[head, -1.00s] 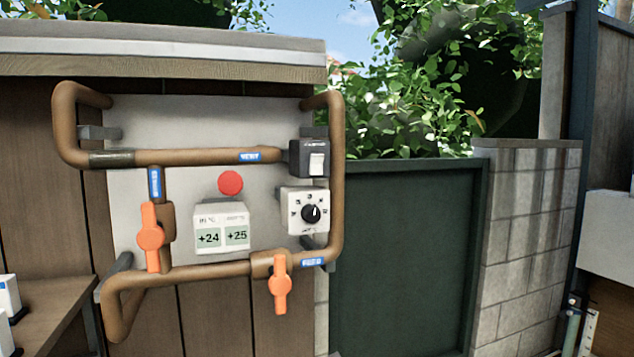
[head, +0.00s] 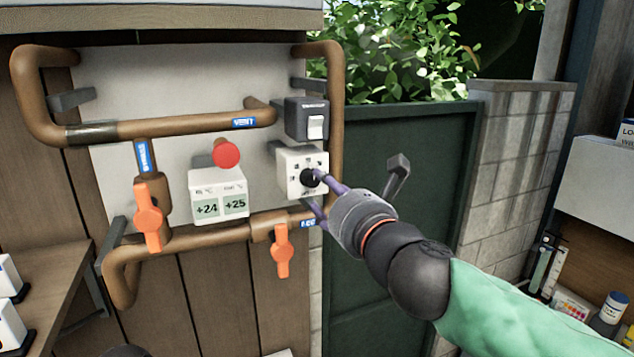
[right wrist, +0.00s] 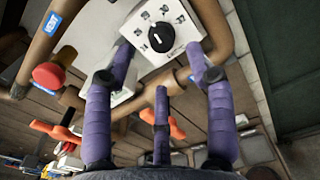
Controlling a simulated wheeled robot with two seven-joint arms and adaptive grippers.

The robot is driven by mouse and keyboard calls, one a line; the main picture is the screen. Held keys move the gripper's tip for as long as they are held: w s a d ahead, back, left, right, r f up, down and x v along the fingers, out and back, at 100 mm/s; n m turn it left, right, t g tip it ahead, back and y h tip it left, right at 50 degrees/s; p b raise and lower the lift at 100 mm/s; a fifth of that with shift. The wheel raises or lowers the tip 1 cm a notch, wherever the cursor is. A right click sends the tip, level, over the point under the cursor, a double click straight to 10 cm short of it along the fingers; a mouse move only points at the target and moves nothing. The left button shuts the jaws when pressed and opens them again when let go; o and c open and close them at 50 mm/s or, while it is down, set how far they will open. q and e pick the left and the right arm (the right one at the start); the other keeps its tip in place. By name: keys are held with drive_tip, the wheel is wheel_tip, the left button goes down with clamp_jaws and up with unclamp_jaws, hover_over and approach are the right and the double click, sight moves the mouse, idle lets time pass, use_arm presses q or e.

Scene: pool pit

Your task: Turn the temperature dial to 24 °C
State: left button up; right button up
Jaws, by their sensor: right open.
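The temperature dial is a black round knob (head: 308,178) on a white box (head: 290,163) with marks around it. My right gripper (head: 312,188) has purple fingers, open, in front of the box. In the right wrist view the fingers (right wrist: 161,65) are spread around the near side of the dial box, with the knob between and beyond the tips; contact cannot be told. A display (head: 218,195) reads +24 and +25. My left gripper is not in view.
A black switch box (head: 306,120) sits just above the dial. A red button (head: 226,154) is to its left. Brown pipes (head: 180,128) run around the panel, with orange valve handles (head: 148,217) on them. A dark green door (head: 410,150) stands to the right.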

sight(314, 178)
drive_tip(key=x, duration=0.5)
drive_tip(key=shift+w+a, duration=0.1)
drive_tip(key=shift+w, duration=0.25)
drive_tip(key=shift+s+r, duration=0.1)
drive_tip(key=shift+s, duration=0.05)
clamp_jaws()
